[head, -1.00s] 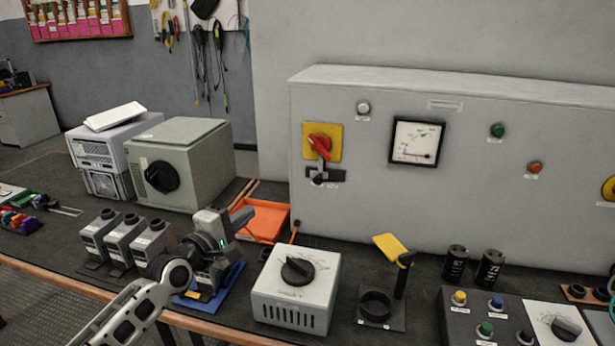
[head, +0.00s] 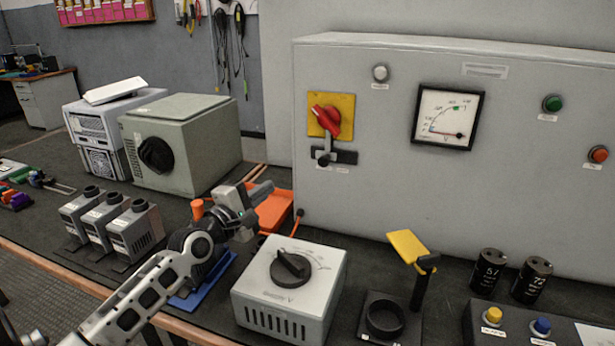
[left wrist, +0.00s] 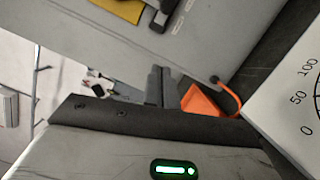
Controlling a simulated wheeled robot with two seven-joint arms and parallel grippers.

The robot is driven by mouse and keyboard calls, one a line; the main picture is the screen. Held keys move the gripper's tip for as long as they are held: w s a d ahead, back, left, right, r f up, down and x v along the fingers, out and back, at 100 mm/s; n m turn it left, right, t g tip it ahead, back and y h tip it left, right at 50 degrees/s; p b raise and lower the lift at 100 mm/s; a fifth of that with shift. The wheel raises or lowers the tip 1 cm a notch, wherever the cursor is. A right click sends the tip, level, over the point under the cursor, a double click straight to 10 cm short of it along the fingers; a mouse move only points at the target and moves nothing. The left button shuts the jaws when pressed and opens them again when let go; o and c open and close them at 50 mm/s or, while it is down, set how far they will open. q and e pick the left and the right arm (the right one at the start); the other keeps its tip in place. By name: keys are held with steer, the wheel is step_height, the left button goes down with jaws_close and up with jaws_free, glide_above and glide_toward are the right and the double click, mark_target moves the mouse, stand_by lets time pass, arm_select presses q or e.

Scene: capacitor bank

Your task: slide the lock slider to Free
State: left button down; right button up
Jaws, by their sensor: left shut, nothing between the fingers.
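The slider's labels are too small to read. My left gripper (head: 262,190) is shut and empty, in front of and below the slider, clearly apart from it. In the left wrist view the gripper fingers (left wrist: 158,87) show closed together, and part of the slider plate (left wrist: 160,18) shows at the top edge. My right gripper is not in view.
An orange tray (head: 273,212) lies under my left gripper. A dial box (head: 290,290) and a stand with a yellow flag (head: 408,246) stand to its right. Black capacitors (head: 488,270) stand further right.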

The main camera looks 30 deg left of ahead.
arm_select(q)
steer(key=shift+r, duration=0.1)
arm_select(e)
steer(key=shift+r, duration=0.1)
arm_select(q)
steer(key=b, duration=0.1)
glide_toward(318, 157)
steer(key=w+a, duration=0.3)
steer(key=shift+w+d+r+p, duration=0.1)
steer(key=shift+w+d+p, duration=0.15)
steer(key=shift+d+p, duration=0.4)
steer(key=shift+w+d+r+p, duration=0.1)
steer(key=shift+w+d+p, duration=0.2)
steer(key=shift+d+p, duration=0.3)
steer(key=shift+d, duration=0.25)
steer(key=shift+w+d, duration=0.1)
steer(key=shift+d, duration=0.1)
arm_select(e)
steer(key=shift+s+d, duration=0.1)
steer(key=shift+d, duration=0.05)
